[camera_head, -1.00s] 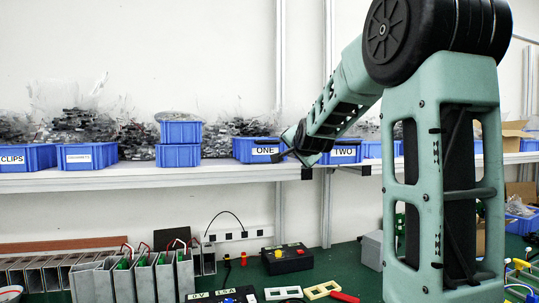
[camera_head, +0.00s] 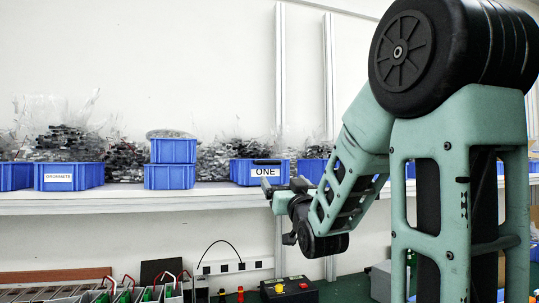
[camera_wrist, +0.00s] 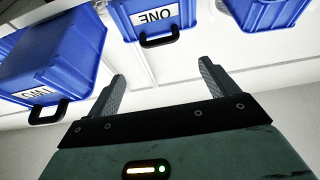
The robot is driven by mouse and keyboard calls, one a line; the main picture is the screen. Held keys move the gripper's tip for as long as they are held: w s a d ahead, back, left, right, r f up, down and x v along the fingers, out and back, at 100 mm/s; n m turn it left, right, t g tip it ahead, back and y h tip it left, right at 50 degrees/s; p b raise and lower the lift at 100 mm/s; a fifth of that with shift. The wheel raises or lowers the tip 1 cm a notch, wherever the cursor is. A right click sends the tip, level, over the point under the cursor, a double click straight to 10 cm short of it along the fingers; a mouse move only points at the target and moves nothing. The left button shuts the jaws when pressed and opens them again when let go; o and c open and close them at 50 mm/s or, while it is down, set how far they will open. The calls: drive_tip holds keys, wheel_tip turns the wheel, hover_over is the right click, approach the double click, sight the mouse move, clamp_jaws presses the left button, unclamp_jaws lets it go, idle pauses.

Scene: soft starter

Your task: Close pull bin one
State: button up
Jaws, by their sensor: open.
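Bin one (camera_head: 258,173) is a blue bin with a white "ONE" label, standing on the shelf's front part in the head view. In the wrist view, bin one (camera_wrist: 150,22) appears upside down at the top, with a black handle (camera_wrist: 160,40) below its label. In the head view my gripper (camera_head: 288,184) is at shelf-edge height, just in front of bin one's right side.
Bin two (camera_wrist: 50,62), labelled "TWO", is on the left in the wrist view. Another blue bin (camera_wrist: 265,22) is on the right. The shelf (camera_head: 140,200) carries more blue bins and bagged parts. A black box with buttons (camera_head: 290,290) sits below.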

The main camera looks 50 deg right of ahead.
sight(270, 163)
drive_tip(key=p+x, duration=1.3)
drive_tip(key=shift+w+d+r+p, duration=0.15)
drive_tip(key=shift+w+d+p, duration=0.05)
drive_tip(key=shift+w+p, duration=0.1)
drive_tip(key=shift+w+d, duration=0.15)
drive_tip(key=shift+w, duration=0.05)
drive_tip(key=c, duration=1.1)
drive_tip(key=w+d+b, duration=0.1)
drive_tip(key=w+b, duration=0.1)
drive_tip(key=w, duration=0.1)
drive_tip(key=shift+d, duration=0.4)
drive_tip(key=o, duration=1.1)
drive_tip(key=shift+s, duration=0.1)
